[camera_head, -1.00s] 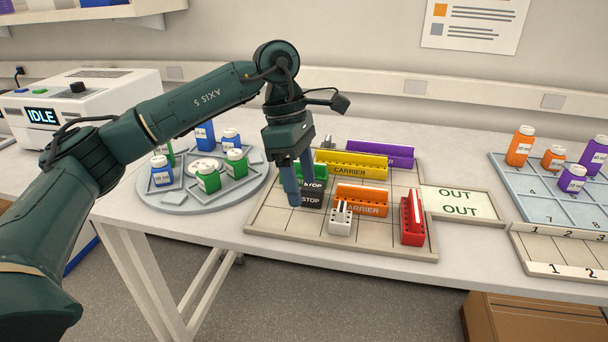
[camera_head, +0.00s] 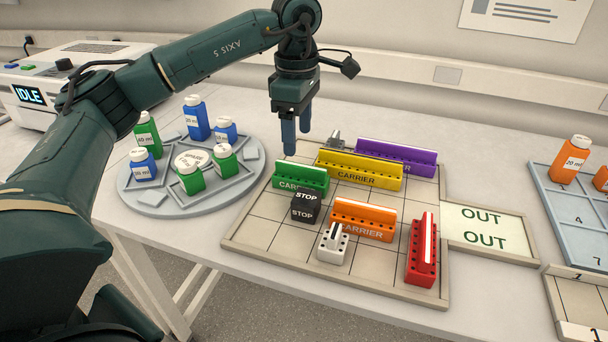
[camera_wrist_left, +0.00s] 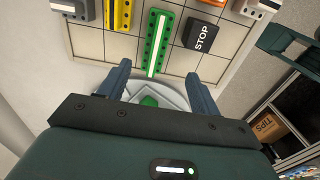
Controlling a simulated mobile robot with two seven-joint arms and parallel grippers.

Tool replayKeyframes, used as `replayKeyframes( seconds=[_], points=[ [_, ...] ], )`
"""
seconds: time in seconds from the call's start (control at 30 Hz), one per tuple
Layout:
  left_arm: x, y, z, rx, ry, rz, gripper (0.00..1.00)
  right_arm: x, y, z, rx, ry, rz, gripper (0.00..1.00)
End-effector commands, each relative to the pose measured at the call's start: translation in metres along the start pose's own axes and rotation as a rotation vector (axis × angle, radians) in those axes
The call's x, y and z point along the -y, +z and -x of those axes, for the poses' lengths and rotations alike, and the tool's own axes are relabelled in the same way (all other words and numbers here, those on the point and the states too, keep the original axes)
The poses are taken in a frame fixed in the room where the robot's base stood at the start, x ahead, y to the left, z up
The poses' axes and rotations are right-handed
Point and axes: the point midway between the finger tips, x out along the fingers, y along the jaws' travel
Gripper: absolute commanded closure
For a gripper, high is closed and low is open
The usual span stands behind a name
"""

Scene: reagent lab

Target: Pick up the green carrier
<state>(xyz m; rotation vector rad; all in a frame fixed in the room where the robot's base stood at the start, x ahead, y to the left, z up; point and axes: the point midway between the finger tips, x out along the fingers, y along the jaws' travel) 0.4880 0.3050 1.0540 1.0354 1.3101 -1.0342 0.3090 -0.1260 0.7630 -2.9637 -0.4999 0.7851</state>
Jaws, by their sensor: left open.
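The green carrier (camera_head: 301,175) lies on the gridded board (camera_head: 262,217) near its left edge, just behind the black STOP block (camera_head: 305,207). In the left wrist view the green carrier (camera_wrist_left: 157,42) is a long green bar with a white strip, pointing away from between my fingers. My left gripper (camera_head: 297,142) is open and empty, raised above the board's back left corner. In the wrist view its two fingers (camera_wrist_left: 160,92) are spread wide, with the carrier's near end between and beyond them. My right gripper is not seen.
Yellow (camera_head: 360,170), purple (camera_head: 397,157), orange (camera_head: 363,219) and red (camera_head: 422,250) carriers share the board, with a small white block (camera_head: 333,243). A round grey tray (camera_head: 150,198) with several bottles stands to the left. The OUT area (camera_head: 487,228) is at the right.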

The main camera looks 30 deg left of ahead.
Motion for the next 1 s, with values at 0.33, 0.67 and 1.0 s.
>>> replayKeyframes(
  seconds=[0.33,0.67,1.0],
  points=[
    [0.000,0.000,-0.042,-0.001,-0.001,0.000,0.36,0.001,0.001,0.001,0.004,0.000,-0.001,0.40],
    [-0.008,0.002,-0.085,-0.002,-0.002,0.000,0.36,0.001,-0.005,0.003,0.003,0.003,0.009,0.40],
    [-0.008,0.002,-0.093,0.000,0.001,0.001,0.37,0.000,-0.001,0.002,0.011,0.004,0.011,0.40]
  ],
)
